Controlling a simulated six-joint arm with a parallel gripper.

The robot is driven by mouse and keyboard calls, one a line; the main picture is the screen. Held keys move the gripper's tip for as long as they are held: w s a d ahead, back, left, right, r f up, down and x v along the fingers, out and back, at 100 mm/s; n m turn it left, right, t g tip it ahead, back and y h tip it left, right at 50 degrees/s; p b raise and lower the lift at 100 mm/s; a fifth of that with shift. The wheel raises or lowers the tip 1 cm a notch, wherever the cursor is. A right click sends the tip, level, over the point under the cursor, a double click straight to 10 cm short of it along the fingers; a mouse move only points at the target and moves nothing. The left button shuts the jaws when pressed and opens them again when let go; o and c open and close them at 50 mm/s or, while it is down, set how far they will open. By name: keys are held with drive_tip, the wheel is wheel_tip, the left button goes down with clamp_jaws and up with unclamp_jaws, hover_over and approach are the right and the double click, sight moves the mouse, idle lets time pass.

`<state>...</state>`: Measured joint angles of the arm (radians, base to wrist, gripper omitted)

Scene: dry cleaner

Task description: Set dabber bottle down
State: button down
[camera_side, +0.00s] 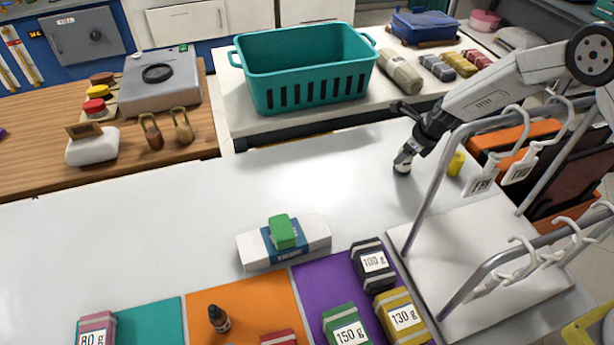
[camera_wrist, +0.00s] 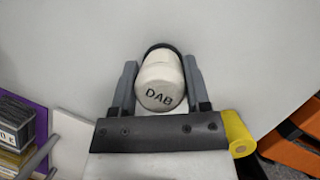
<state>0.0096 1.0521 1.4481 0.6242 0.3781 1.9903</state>
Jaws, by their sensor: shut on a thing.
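The dabber bottle (camera_wrist: 160,82) is white with a dark band at its far end and the letters DAB on it. In the wrist view it sits between the two fingers of my gripper (camera_wrist: 159,85), which is shut on it. In the side view my gripper (camera_side: 410,148) is at the right of the white table (camera_side: 130,215), pointing down, with the white bottle (camera_side: 402,162) below it. The bottle is close to the table top; I cannot tell whether its base touches.
A yellow cylinder (camera_side: 456,163) stands just right of the bottle. A white rack (camera_side: 490,270) with metal rails and hanging tags is to the right and front. Labelled blocks (camera_side: 373,265) lie on coloured mats. A teal basket (camera_side: 305,68) stands behind.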

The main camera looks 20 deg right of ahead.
drive_tip(key=shift+f, duration=0.1)
drive_tip(key=shift+c, duration=0.3)
unclamp_jaws()
drive_tip(key=v, duration=1.2)
idle(0.5)
